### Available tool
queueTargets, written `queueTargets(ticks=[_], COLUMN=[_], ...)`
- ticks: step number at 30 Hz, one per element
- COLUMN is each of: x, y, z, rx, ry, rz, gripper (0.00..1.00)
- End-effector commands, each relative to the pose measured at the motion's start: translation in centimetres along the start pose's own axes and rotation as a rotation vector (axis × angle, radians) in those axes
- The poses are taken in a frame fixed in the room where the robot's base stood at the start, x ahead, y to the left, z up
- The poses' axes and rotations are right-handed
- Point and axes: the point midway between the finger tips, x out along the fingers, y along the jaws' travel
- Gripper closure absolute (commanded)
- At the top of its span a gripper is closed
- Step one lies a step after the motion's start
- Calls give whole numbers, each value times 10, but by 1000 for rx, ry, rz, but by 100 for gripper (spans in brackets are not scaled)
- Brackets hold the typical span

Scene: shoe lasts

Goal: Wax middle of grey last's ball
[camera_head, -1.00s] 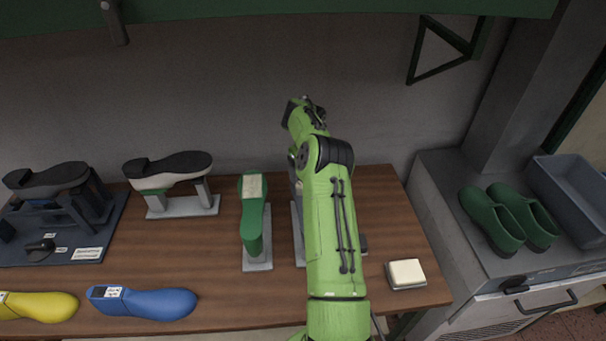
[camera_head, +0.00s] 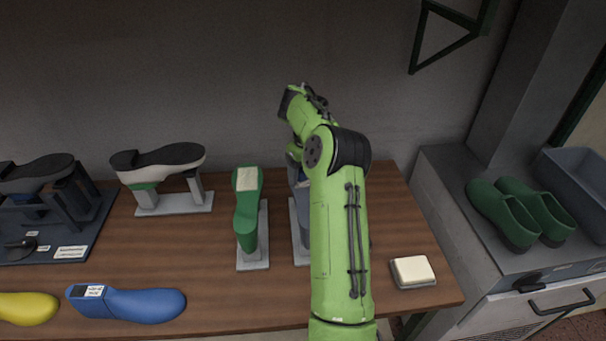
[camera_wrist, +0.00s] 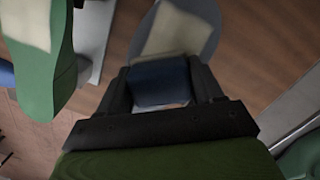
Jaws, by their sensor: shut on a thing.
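The grey last (camera_wrist: 205,12) stands sole up on a stand, with a cream patch (camera_wrist: 172,32) on its sole. In the head view the grey last (camera_head: 303,208) is mostly hidden behind my arm. My gripper (camera_wrist: 160,68) is shut on a blue block (camera_wrist: 158,85), held close over the grey last near the cream patch. I cannot tell whether the block touches the sole. A cream, wax-like slab (camera_head: 412,269) lies in a shallow dish at the table's right front.
A green last (camera_head: 248,211) with a cream patch stands just left of the grey one. Green clogs (camera_head: 520,212) sit on the right cabinet.

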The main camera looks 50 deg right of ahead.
Motion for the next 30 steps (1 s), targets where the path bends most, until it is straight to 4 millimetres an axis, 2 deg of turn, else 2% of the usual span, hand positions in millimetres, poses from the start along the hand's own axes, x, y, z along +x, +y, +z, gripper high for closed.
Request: queueTargets(ticks=[18, 26, 30], x=[-3, -7, -16], y=[19, 20, 20], z=[-28, -28, -27], rx=[0, 0, 0], ry=[0, 0, 0], rz=[-1, -1, -1], gripper=[58, 58, 58])
